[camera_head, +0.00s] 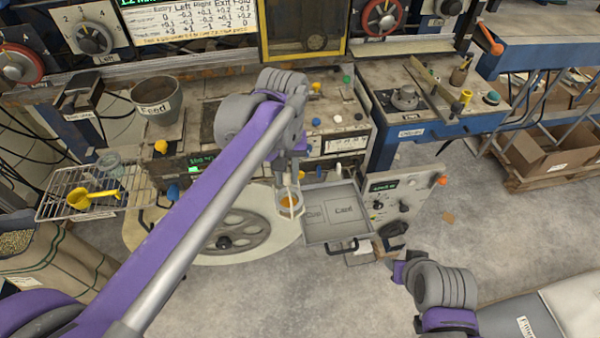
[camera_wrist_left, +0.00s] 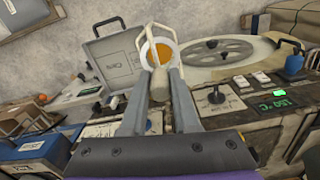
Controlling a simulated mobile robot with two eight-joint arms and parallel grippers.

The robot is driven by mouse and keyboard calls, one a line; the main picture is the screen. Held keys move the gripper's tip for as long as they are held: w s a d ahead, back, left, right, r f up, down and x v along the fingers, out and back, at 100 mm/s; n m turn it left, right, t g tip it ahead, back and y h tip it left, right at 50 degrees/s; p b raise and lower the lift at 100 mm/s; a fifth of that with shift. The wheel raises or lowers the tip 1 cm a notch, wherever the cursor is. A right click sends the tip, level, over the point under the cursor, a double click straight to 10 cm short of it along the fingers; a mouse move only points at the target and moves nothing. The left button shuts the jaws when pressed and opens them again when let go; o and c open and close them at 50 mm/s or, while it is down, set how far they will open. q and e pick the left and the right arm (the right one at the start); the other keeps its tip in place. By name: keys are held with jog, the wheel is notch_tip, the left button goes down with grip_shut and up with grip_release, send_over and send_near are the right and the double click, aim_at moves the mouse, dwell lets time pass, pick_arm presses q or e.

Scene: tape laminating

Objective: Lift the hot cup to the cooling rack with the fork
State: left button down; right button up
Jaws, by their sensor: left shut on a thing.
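My left gripper (camera_head: 288,168) is shut on the handle of a pale fork (camera_wrist_left: 155,93). The fork's prongs surround a small white cup (camera_wrist_left: 151,47) with orange contents in the left wrist view. In the head view the cup (camera_head: 289,201) hangs beneath the gripper, over the round plate's right edge and beside the grey tray; its exact height is unclear. The cooling rack (camera_head: 62,183), a wire grid, is at the far left. A yellow scoop and a glass jar are on it. My right arm is at lower right; its fingertips are not clear.
The round plate (camera_head: 140,232) with a spoked wheel (camera_head: 245,228) lies between cup and rack. A bucket (camera_head: 157,98) stands behind. A sack (camera_head: 60,245) stands below the rack. Open floor lies in front.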

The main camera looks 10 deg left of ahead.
pick_arm(q)
jog(key=s+a+r, duration=0.1)
jog(key=s+a, duration=0.2)
jog(key=a, duration=1)
jog(key=s+a+r, duration=0.2)
jog(key=s+a, duration=0.1)
jog(key=a, duration=1)
jog(key=s+a+r, duration=0.2)
jog(key=s+a, duration=0.2)
jog(key=a, duration=0.9)
jog(key=shift+a+r+p, duration=0.2)
jog(key=shift+a+p, duration=0.05)
jog(key=shift+p, duration=0.15)
pick_arm(e)
jog(key=shift+w+r, duration=0.35)
jog(key=shift+r, duration=0.3)
